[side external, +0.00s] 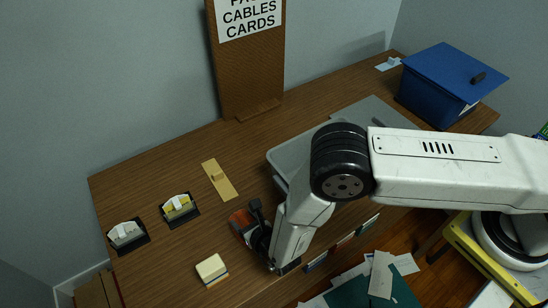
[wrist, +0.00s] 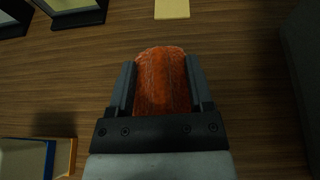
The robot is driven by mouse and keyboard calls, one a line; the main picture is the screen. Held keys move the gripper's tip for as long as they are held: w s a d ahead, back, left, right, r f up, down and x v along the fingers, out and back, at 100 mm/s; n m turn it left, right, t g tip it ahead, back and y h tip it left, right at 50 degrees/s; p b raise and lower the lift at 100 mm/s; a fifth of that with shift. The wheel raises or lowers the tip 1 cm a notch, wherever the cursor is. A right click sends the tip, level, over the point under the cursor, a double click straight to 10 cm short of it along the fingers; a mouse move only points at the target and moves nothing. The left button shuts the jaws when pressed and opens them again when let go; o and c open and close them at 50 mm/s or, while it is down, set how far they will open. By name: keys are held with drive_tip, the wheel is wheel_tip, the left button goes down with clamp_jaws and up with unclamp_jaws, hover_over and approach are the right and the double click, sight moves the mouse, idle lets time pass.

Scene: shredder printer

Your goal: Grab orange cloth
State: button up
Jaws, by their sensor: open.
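The orange cloth (wrist: 163,82) lies on the wooden desk and looks rolled or bunched, with a rounded far end. In the wrist view my gripper (wrist: 163,80) is open, with one finger on each side of the cloth. I cannot tell whether the fingers touch it. In the side view the cloth (side external: 241,222) shows as a small orange-red patch beside my gripper (side external: 253,222), partly hidden by it. The near end of the cloth is hidden by the gripper body in the wrist view.
On the desk (side external: 150,200) stand two small dark-based holders (side external: 127,236), a tan strip (side external: 219,180) and a cream block (side external: 211,268). A grey tray (side external: 285,160) is behind my arm. A blue lidded box (side external: 445,85) stands at the back right. A brown sign board (side external: 245,75) stands at the back.

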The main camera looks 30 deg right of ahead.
clamp_jaws()
drive_tip(key=shift+r, duration=0.2)
drive_tip(key=shift+r, duration=0.8)
drive_tip(key=s+d+r, duration=0.7)
drive_tip(key=s+r, duration=0.4)
drive_tip(key=s, duration=0.1)
drive_tip(key=shift+r, duration=0.1)
idle(0.5)
